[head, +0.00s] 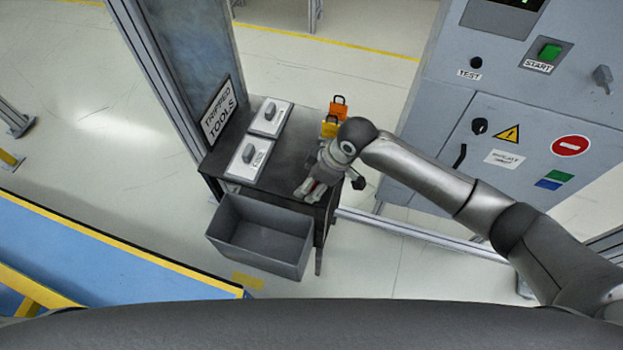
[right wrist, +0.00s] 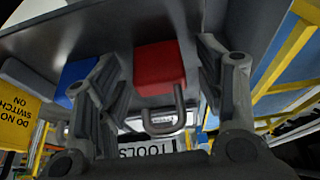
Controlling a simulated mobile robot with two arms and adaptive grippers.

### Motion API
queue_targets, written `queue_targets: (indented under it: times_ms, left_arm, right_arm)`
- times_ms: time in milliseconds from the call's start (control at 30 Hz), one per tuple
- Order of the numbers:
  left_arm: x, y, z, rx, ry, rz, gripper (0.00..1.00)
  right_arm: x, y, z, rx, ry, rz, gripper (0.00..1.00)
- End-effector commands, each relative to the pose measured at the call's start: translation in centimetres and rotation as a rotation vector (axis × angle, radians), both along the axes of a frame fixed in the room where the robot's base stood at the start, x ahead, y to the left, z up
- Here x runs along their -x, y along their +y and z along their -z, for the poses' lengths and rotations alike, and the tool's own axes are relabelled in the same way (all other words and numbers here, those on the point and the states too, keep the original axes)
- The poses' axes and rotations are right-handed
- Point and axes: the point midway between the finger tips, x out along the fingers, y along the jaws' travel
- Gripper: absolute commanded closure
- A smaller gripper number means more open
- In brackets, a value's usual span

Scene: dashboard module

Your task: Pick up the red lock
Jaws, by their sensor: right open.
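The red lock (right wrist: 159,68) shows in the right wrist view, its metal shackle pointing toward the bottom of the picture. It lies between the two spread fingers of my right gripper (right wrist: 157,88), with a visible gap on each side. In the head view my right gripper (head: 318,183) is over the right part of the dark table (head: 283,181), and I cannot make out the red lock there; the arm and gripper cover that area. My left gripper is not in view.
A blue lock (right wrist: 76,78) is beside the left finger in the right wrist view. Two light switch boxes (head: 270,117) (head: 248,159) are on the table. A grey bin (head: 260,235) is in front. A control cabinet (head: 430,120) stands right.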

Motion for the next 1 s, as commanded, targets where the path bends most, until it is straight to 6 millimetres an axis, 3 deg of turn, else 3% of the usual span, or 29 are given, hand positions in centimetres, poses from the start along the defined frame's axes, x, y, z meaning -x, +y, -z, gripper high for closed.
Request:
queue_targets:
  times_ms: [267, 633, 1000]
  left_arm:
    - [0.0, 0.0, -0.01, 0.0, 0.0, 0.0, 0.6]
    - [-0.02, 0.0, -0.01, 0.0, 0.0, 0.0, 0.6]
    - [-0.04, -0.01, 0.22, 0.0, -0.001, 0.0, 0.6]
  right_arm:
    - [-0.02, 0.07, 0.23, 0.0, 0.0, 0.0, 0.4]
    - [-0.03, 0.06, 0.19, 0.0, 0.0, 0.0, 0.88]
    - [-0.1, 0.12, -0.31, -0.002, -0.002, -0.001, 0.89]
